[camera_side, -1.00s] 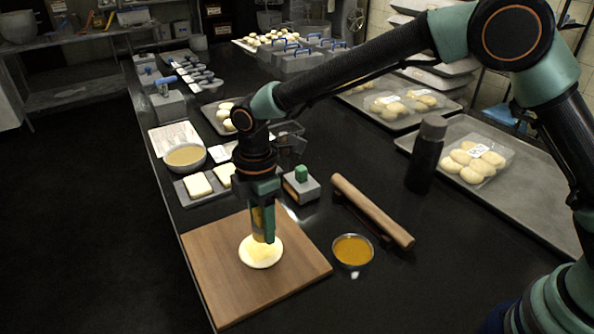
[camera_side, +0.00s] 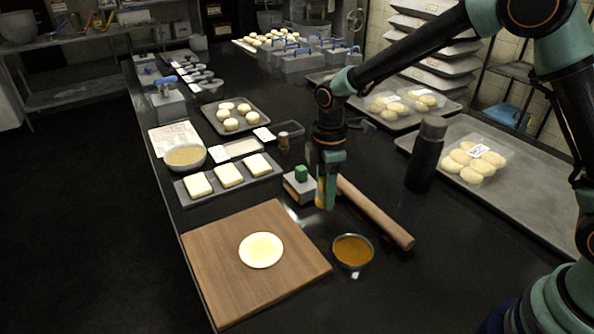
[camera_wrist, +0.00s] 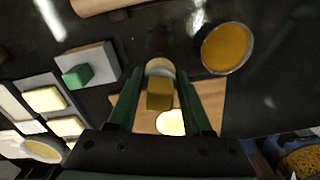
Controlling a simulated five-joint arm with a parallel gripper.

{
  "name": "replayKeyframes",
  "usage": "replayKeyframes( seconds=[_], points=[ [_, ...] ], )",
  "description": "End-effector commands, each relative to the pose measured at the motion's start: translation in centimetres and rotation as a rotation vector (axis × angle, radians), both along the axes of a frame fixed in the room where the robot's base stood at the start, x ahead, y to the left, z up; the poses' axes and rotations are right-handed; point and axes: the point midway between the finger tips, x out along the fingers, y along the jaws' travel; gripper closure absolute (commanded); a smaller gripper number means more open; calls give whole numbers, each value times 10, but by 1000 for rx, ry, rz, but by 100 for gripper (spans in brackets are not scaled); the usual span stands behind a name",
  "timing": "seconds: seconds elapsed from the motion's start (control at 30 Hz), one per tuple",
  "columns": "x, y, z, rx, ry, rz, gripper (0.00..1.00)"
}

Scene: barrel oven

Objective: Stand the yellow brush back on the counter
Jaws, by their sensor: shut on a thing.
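My gripper (camera_side: 326,200) is shut on the yellow brush (camera_side: 320,192) and holds it pointing down, beside the rolling pin and behind the bowl of orange-brown liquid. In the wrist view the brush (camera_wrist: 160,92) shows as a yellow block with a pale round end between the fingers (camera_wrist: 160,98). The black counter (camera_side: 300,240) lies below. In the side view the fingers hide much of the brush, and I cannot tell whether its lower end touches the counter.
A wooden board (camera_side: 222,285) holds a round dough disc (camera_side: 261,250) with a glossy yellow patch. The liquid bowl (camera_side: 353,251), rolling pin (camera_side: 375,213), grey block with green knob (camera_side: 299,184) and dark bottle (camera_side: 427,155) stand close by. Counter right of the bowl is clear.

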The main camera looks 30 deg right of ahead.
Motion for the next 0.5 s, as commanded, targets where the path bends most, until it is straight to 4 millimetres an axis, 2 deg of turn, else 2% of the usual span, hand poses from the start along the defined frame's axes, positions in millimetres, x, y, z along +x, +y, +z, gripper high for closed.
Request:
replayKeyframes(
  seconds=[0.17, 0.5],
  points=[
    [-1, -8, -7, -1, 1, -16, 99],
    [-1, -7, -39, 0, 2, -14, 99]
  ],
)
